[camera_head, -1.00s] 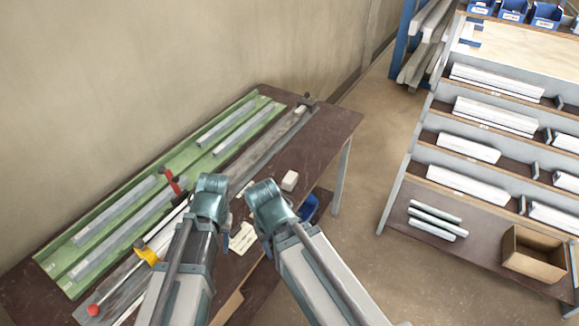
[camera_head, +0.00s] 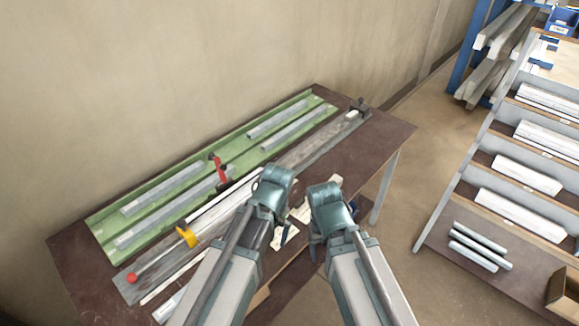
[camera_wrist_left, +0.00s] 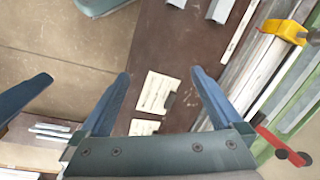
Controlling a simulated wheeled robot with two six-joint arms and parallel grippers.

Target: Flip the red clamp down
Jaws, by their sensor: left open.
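The red clamp (camera_head: 220,172) stands on the bench beside the green strip, with its red arm raised and dark knobs near it. In the left wrist view its red lever (camera_wrist_left: 272,137) shows at the lower right edge. My left gripper (camera_wrist_left: 160,80) is open and empty above the dark bench top, to the side of the red clamp. In the head view its wrist hides most of its fingers. My right gripper (camera_head: 318,245) is to the right, over the bench's front edge; its fingers are mostly hidden behind its wrist.
A yellow clamp (camera_head: 187,236) and a red ball knob (camera_head: 132,278) are on the grey rail nearer me. Grey profiles (camera_head: 165,190) lie on the green strip (camera_head: 105,225). White labels (camera_wrist_left: 155,92) lie on the bench. A rack (camera_head: 470,150) with white profiles stands right, across open floor.

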